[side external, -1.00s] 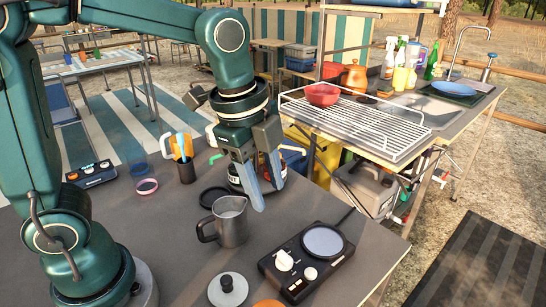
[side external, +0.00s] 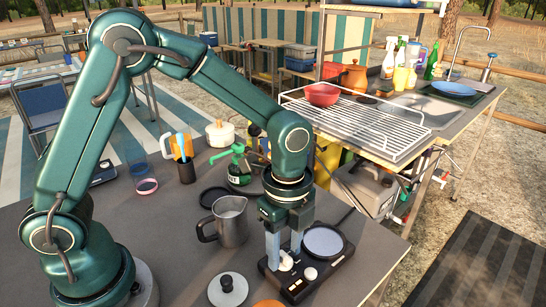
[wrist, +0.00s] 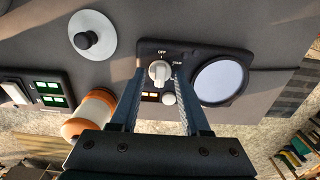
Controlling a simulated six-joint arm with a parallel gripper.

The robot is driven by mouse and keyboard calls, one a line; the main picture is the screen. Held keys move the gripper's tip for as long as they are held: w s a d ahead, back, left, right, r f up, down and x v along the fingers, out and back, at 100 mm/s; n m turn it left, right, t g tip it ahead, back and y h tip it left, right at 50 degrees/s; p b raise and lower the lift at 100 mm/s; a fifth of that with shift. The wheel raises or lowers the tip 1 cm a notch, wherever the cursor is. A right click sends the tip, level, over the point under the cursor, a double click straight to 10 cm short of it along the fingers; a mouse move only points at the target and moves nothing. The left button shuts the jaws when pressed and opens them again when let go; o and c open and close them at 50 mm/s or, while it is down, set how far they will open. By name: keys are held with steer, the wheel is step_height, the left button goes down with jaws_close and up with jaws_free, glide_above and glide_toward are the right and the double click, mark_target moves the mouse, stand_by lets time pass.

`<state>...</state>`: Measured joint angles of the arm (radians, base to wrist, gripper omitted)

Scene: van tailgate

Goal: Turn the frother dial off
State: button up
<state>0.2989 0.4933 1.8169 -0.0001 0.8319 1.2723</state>
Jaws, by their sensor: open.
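The black frother unit (side external: 318,268) sits near the front right edge of the grey table, with a round pale plate (side external: 323,241) on it. Its white dial (wrist: 159,72) shows in the wrist view below the printed word OFF, and partly behind a finger in the side view. I cannot tell clearly where the dial points. A small lit orange window (wrist: 150,97) and a white round button (wrist: 168,98) lie beside it. My gripper (wrist: 159,74) is open, pointing down, with one finger on each side of the dial. Contact with the dial is not clear.
A steel jug (side external: 231,222) stands left of my gripper, close by. A grey lid with a black knob (side external: 227,288) lies in front. A green-pump bottle (side external: 238,170) stands behind. In the wrist view, an orange-and-white cylinder (wrist: 90,112) and a green-lit panel (wrist: 48,92) lie left.

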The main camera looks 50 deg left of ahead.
jaws_close()
